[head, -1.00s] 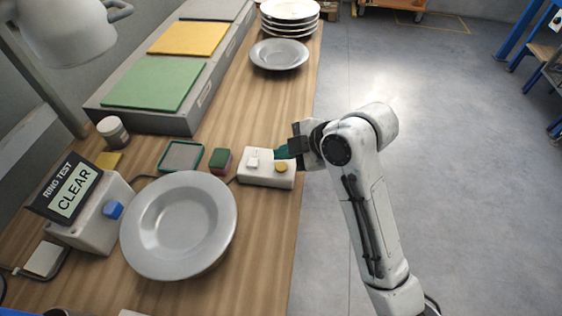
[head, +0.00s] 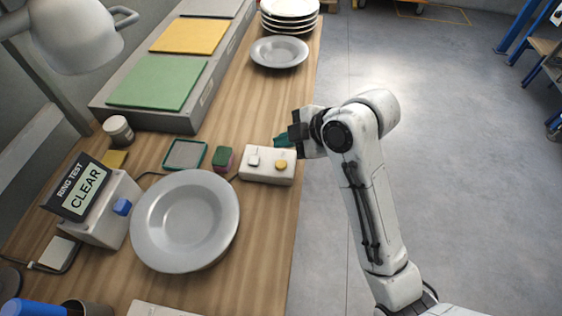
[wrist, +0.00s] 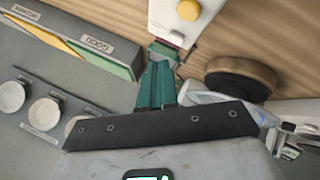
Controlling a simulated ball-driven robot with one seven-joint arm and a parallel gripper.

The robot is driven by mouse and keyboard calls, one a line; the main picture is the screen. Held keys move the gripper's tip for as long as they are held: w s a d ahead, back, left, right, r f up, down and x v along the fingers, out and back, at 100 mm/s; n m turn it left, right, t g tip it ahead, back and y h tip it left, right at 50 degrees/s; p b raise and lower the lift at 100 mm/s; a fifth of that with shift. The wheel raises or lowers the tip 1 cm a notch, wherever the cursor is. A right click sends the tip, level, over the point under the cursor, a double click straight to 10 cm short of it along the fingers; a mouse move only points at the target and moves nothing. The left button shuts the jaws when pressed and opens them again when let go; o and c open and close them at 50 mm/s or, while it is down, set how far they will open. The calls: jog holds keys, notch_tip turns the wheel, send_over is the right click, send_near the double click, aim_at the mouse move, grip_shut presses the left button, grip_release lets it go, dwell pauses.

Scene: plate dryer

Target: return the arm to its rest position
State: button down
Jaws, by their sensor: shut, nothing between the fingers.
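My gripper (head: 284,140) has dark green fingers and hangs over the right edge of the wooden bench, beside the white switch box. In the wrist view its fingers (wrist: 157,85) are together with nothing between them. My white arm rises from the lower right over the floor and bends at the elbow. The gripper's fingertips partly overlap the bench edge in the head view, so their exact height above it is hard to tell.
A grey plate (head: 185,222) lies at the front, near a tester reading CLEAR (head: 84,190). Another grey plate (head: 279,52) and a white plate stack (head: 290,10) stand farther back.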

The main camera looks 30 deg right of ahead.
dwell(0.3)
jog(key=s+f+m, duration=0.2)
jog(key=s+f, duration=0.1)
jog(key=s+f+m+g+h, duration=0.1)
jog(key=s+f+m, duration=0.2)
jog(key=s+f, duration=0.1)
jog(key=shift+a+f+g, duration=0.15)
jog(key=shift+f+g, duration=0.1)
jog(key=shift+g, duration=0.05)
jog(key=s+d+f+m+g+h, duration=0.1)
jog(key=s+d+f+m, duration=0.1)
jog(key=s, duration=0.5)
jog(key=s+d+f+m+g+h, duration=0.2)
jog(key=s+d+f+m, duration=0.1)
jog(key=s+m, duration=0.3)
jog(key=s+d+f+m+g+h, duration=0.1)
jog(key=s+d+f+m, duration=0.1)
jog(key=s+f, duration=0.3)
jog(key=s+m, duration=0.1)
jog(key=s, duration=0.2)
jog(key=shift+s+d+m+g+h, duration=0.3)
jog(key=shift+s+d+m+g, duration=0.1)
